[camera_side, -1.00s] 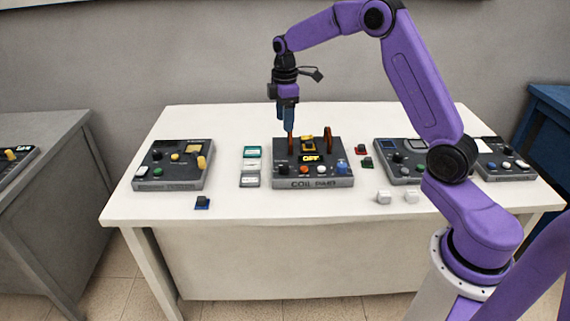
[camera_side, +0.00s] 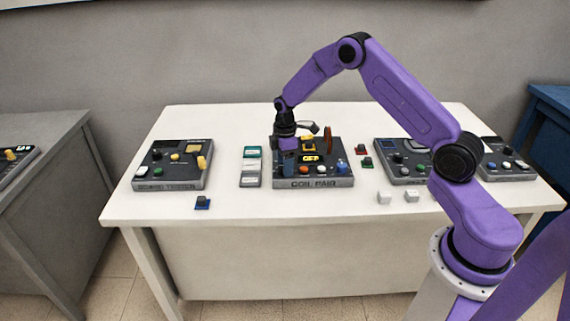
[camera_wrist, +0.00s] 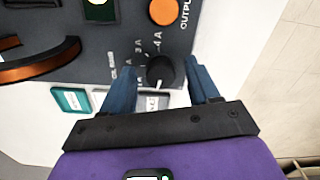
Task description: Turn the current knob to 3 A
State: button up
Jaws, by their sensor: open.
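The coil pair unit (camera_side: 313,183) stands at the middle of the white table. Its black current knob (camera_wrist: 160,71) shows in the wrist view, with white scale marks around it; "3 A" and "4 A" are partly legible beside it. I cannot tell clearly where the knob points. My gripper (camera_wrist: 163,82) is open, with one blue finger on each side of the knob. I cannot tell whether the fingers touch it. In the side view my gripper (camera_side: 285,165) is low over the left part of the unit and hides the knob.
A copper coil (camera_side: 328,138) stands upright on the unit; another (camera_wrist: 45,60) shows in the wrist view. An orange button (camera_wrist: 163,11) lies near the knob. Cards (camera_side: 251,166) lie left of the unit, and a tester box (camera_side: 173,165) stands farther left.

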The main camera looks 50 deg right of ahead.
jog(key=shift+f, duration=0.3)
jog(key=c, duration=1)
jog(key=shift+c, duration=0.2)
